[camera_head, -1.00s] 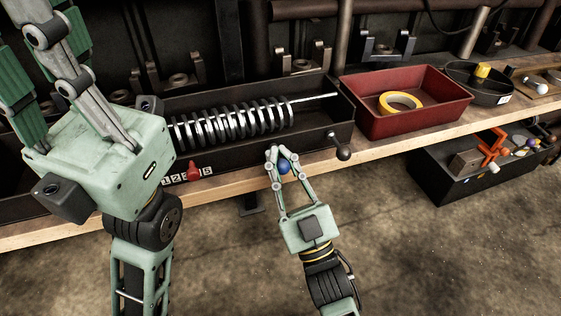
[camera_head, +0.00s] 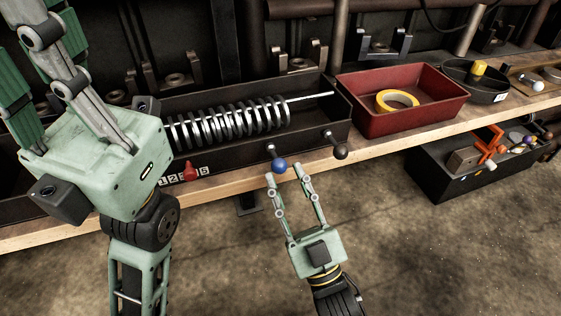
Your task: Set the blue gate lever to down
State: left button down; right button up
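The blue gate lever's round blue knob (camera_head: 279,165) shows at the front of the long black lathe tray (camera_head: 313,142). Its short stem slopes down from a pale pivot on the tray's front wall, and the knob sits lower than the pivot. My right gripper (camera_head: 287,174) is open and empty just in front of and below the knob, its fingers spread apart. My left gripper (camera_head: 100,155) is large at the left, its fingers pointing up towards the top left corner. Its fingertips are not clearly seen, so its state cannot be told.
A black-knobbed lever (camera_head: 340,151) stands right of the blue one. A red lever (camera_head: 190,170) is by number tags at the left. A coil spring (camera_head: 230,122) lies in the tray. A red bin (camera_head: 392,122) and a black toolbox (camera_head: 440,180) are at the right.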

jog(key=v, duration=0.7)
jog(key=shift+f, duration=0.15)
jog(key=shift+s+d, duration=0.1)
